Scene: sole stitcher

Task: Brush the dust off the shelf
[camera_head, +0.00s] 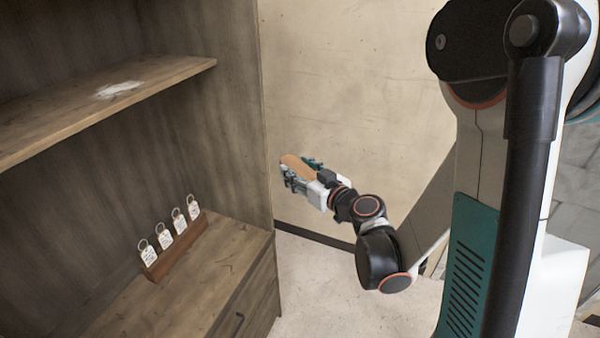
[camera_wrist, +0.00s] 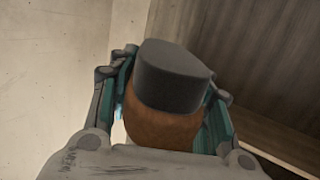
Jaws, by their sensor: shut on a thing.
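The upper wooden shelf (camera_head: 170,72) of a dark wooden cabinet is at the upper left in the head view. A pale patch of dust (camera_head: 118,90) lies on it. My gripper (camera_head: 300,172) is to the right of the shelf and lower than it, outside the cabinet and in front of the wall. It is shut on a brush, whose brown wooden body (camera_head: 296,163) shows between the fingers. In the wrist view the brush (camera_wrist: 172,78) has a dark grey end above a brown part. The brush is apart from the dust.
Below, a lower cabinet top (camera_head: 190,290) bears a wooden block (camera_head: 176,248) with several white ring tags. The cabinet's side panel (camera_head: 235,110) stands between my gripper and the shelf's far corner. A plain wall (camera_head: 350,80) is behind; the floor (camera_head: 340,290) below my gripper is clear.

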